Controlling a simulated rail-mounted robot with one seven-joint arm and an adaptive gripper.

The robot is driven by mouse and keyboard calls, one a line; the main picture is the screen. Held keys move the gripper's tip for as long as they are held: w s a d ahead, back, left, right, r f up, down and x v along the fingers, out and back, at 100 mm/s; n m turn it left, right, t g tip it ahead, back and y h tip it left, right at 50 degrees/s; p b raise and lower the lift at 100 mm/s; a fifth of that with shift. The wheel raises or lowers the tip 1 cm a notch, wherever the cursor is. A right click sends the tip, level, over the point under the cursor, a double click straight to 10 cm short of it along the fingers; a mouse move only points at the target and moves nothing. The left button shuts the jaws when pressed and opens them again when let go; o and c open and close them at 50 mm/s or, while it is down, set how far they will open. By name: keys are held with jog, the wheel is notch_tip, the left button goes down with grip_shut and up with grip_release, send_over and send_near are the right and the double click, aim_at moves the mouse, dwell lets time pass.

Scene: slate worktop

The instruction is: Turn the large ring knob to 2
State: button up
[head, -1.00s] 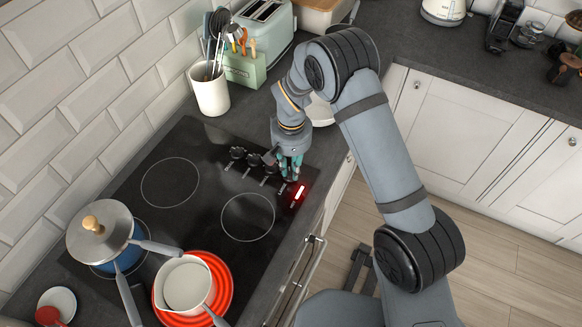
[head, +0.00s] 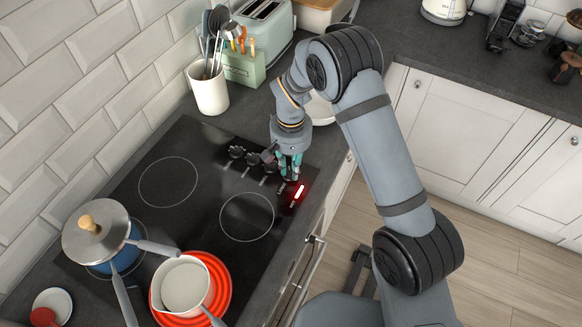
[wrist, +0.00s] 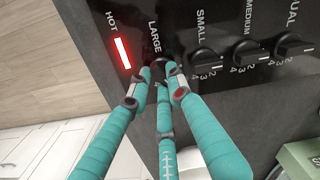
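The large ring knob (wrist: 158,65) is a dark knob under the printed word LARGE in the wrist view. My gripper (wrist: 158,73) has its teal fingertips around this knob, which shows only as a small dark part between them. The fingers hide most of its pointer and numbers, so its setting cannot be read. In the head view my gripper (head: 290,170) points down at the end of the knob row and hides the large knob. The red HOT light (wrist: 122,53) glows beside it and also shows in the head view (head: 299,193).
The small knob (wrist: 205,62) and medium knob (wrist: 245,52) stand in a row beside my gripper. On the hob are a blue lidded pot (head: 130,258) and a white pan (head: 183,284) on a glowing red burner (head: 226,297). A utensil crock (head: 209,92) stands behind.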

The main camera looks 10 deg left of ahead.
aim_at(291, 171)
jog(key=o, duration=0.4)
jog(key=shift+c, duration=0.2)
notch_tip(291, 171, up, 12)
dwell(0.4)
dwell(0.3)
notch_tip(291, 171, down, 12)
jog(key=shift+f, duration=0.1)
jog(key=shift+r+p, duration=0.35)
jog(key=shift+p, duration=0.65)
jog(key=shift+r+n+b, duration=0.3)
jog(key=shift+r+b, duration=0.05)
jog(key=shift+b, duration=0.05)
